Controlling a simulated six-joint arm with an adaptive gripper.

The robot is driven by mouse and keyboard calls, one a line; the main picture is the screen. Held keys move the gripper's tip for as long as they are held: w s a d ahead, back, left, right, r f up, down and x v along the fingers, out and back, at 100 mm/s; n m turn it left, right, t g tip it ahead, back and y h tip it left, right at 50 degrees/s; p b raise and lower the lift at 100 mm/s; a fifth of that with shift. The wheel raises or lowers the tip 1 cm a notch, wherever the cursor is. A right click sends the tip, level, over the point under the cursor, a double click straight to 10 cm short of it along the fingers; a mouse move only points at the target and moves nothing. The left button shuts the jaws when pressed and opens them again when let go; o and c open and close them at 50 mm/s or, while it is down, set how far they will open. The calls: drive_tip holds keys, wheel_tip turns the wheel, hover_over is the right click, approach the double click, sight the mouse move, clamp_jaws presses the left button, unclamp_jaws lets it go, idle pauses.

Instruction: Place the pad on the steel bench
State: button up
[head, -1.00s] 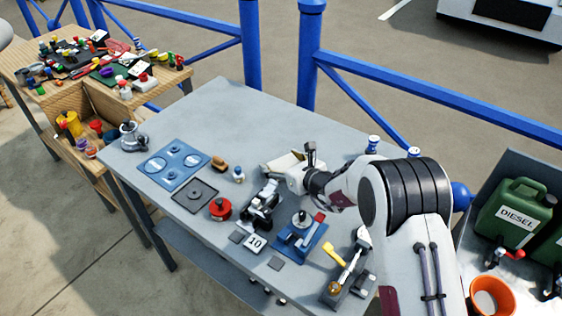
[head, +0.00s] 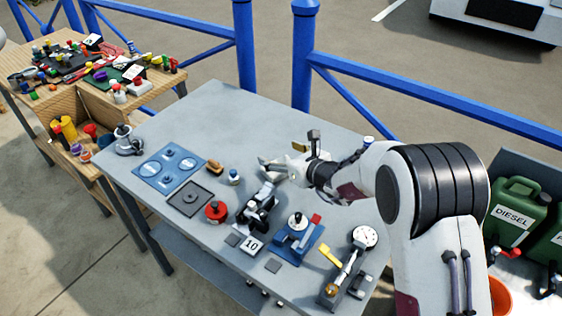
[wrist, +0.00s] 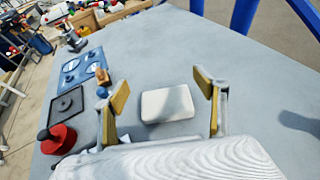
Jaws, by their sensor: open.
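The pad (wrist: 168,104) is a white, rounded rectangular block. In the wrist view it lies flat on the grey steel bench (wrist: 150,50), between and just beyond my fingers, with a gap on each side. My gripper (wrist: 161,90) is open, with tan-faced fingers, and does not touch the pad's sides. In the head view my gripper (head: 287,152) is low over the bench's right half. The pad is mostly hidden there behind the gripper. The bench (head: 230,110) has a wide bare top behind the tools.
A blue plate (head: 170,167), a dark square tray (head: 191,198), a red round pot (head: 215,211) and a black device (head: 258,208) stand to the left and front. A dial gauge (head: 364,236) stands front right. The bench's back area is clear.

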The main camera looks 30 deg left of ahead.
drive_tip(key=shift+r, duration=1.1)
drive_tip(key=shift+d+r, duration=0.3)
drive_tip(key=shift+r, duration=0.25)
drive_tip(key=s+d+r+n+g, duration=0.1)
drive_tip(key=s+d+r+n, duration=0.25)
drive_tip(key=d+r, duration=0.25)
drive_tip(key=s+d+r+n+h, duration=0.1)
drive_tip(key=s+d+r+n, duration=0.1)
drive_tip(key=d+r+n, duration=0.4)
drive_tip(key=s+d+r+n+g, duration=0.1)
drive_tip(key=s+d+r+n, duration=0.2)
drive_tip(key=d+r, duration=0.3)
drive_tip(key=s+d+f+n+t+h, duration=0.1)
drive_tip(key=s+d+n+h, duration=0.2)
drive_tip(key=s+d, duration=0.4)
drive_tip(key=s+d+f+n+h, duration=0.1)
drive_tip(key=s+d+n+h, duration=0.2)
drive_tip(key=d, duration=1.6)
drive_tip(key=s+d+f+n+t+h, duration=0.1)
drive_tip(key=s+d+n+h, duration=0.3)
drive_tip(key=s+d, duration=0.7)
drive_tip(key=shift+d+f+t+h, duration=0.3)
drive_tip(key=shift+d+h, duration=0.4)
drive_tip(key=shift+d, duration=0.3)
